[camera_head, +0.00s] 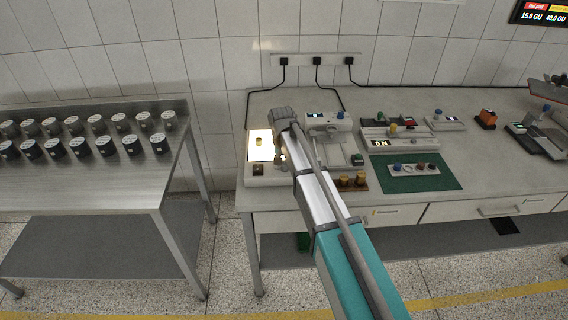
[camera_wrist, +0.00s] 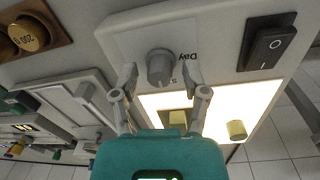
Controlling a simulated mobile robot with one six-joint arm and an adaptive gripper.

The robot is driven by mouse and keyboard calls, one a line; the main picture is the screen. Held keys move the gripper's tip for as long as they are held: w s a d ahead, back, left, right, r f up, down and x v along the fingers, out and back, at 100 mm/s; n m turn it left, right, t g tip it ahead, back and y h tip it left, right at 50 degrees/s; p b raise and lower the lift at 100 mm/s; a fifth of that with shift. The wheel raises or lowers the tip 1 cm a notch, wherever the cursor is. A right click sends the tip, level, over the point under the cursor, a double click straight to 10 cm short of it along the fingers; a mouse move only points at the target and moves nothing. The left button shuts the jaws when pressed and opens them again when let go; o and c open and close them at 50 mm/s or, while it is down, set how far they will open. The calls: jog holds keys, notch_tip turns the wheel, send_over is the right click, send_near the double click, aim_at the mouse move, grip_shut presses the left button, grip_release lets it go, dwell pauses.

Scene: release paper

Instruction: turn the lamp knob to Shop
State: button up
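The lamp knob (camera_wrist: 160,68) is a grey round knob on the pale front strip of the light box (camera_wrist: 211,69). Beside it the word "Day" is printed, upside down in the wrist view, and part of another label starting with S shows. Which mark the knob points at I cannot tell. My gripper (camera_wrist: 161,75) is open, with one finger on each side of the knob and a visible gap to each. The light box's bright panel also shows in the head view (camera_head: 260,148). There my arm hides the knob.
A black rocker switch (camera_wrist: 270,43) sits beside the knob on the same strip. A small brass cylinder (camera_wrist: 236,130) stands on the lit panel. A wooden block with brass weights (camera_head: 352,181) is to the right. The bench (camera_head: 480,165) carries several other devices.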

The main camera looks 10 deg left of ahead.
aim_at(285, 165)
jog(key=shift+n, duration=0.3)
dwell(0.5)
jog(key=shift+n, duration=2)
jog(key=n, duration=0.9)
jog(key=shift+t, duration=0.3)
jog(key=n, duration=0.4)
jog(key=shift+n+y, duration=0.3)
notch_tip(285, 165, up, 14)
jog(key=p, duration=1.4)
jog(key=s+d+f+m+b, duration=0.4)
jog(key=s+d+m, duration=0.1)
jog(key=d, duration=0.4)
jog(key=s+d+f+m+b, duration=0.4)
jog(key=s+d+m, duration=0.1)
jog(key=d, duration=0.4)
jog(key=s+d+f+m+b, duration=0.4)
jog(key=s+d+m, duration=0.1)
jog(key=d, duration=0.4)
jog(key=shift+s+f+m, duration=0.25)
jog(key=shift+s+m, duration=0.05)
